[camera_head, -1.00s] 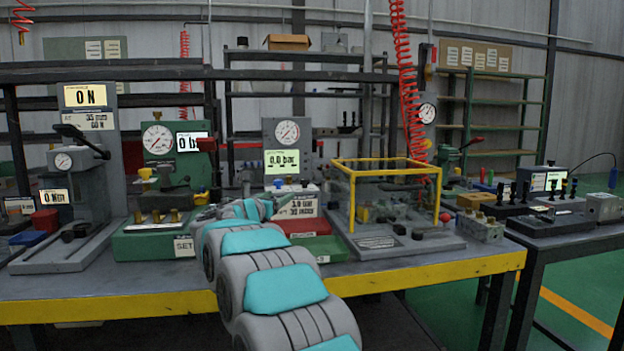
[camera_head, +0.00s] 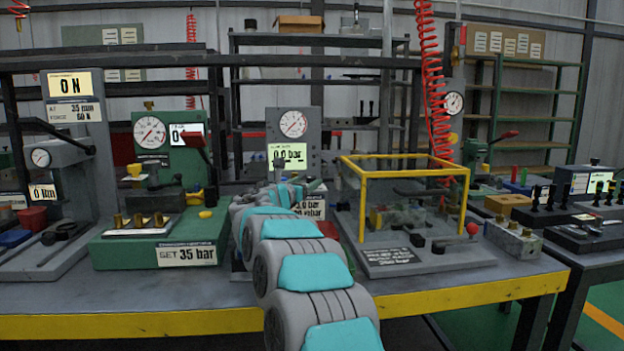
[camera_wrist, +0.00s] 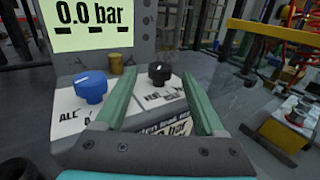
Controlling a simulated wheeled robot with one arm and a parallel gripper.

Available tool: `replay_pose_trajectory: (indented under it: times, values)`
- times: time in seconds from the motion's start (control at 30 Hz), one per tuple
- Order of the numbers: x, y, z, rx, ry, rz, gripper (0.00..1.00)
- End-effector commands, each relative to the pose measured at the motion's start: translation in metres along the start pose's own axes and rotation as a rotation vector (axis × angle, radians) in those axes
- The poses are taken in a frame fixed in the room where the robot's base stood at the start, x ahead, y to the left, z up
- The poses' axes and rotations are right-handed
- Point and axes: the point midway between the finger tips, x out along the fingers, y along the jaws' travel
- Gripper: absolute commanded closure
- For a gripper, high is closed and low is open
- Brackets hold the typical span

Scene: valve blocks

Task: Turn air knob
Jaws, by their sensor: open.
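A grey panel with a round gauge (camera_head: 293,123) and a display reading 0.0 bar (camera_head: 287,155) stands at the middle of the bench. In the wrist view, a blue knob (camera_wrist: 91,86) and a black knob (camera_wrist: 160,73) sit on its white labelled base below the display (camera_wrist: 90,14). My gripper (camera_wrist: 156,76) is open and empty. The black knob shows between its green fingertips, the blue one left of them. I cannot tell the remaining distance. In the head view my arm hides much of the base.
A green test unit (camera_head: 155,235) labelled SET 35 bar stands left of my arm. A yellow-framed clear box (camera_head: 363,205) stands close on the right and also shows in the wrist view (camera_wrist: 275,32). The bench has a yellow front edge (camera_head: 440,302).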

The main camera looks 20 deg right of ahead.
Motion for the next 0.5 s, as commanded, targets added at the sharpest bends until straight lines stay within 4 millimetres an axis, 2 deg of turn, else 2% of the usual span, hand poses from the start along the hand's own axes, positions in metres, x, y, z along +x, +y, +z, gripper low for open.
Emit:
replay_pose_trajectory:
  times: [0.1,0.2,0.5]
  values:
    - [0.018,-0.001,0.000,-0.001,-0.001,-0.004,0.29]
    - [0.027,0.001,0.000,0.001,0.001,0.001,0.29]
    - [0.040,0.000,0.000,-0.001,-0.001,0.000,0.29]
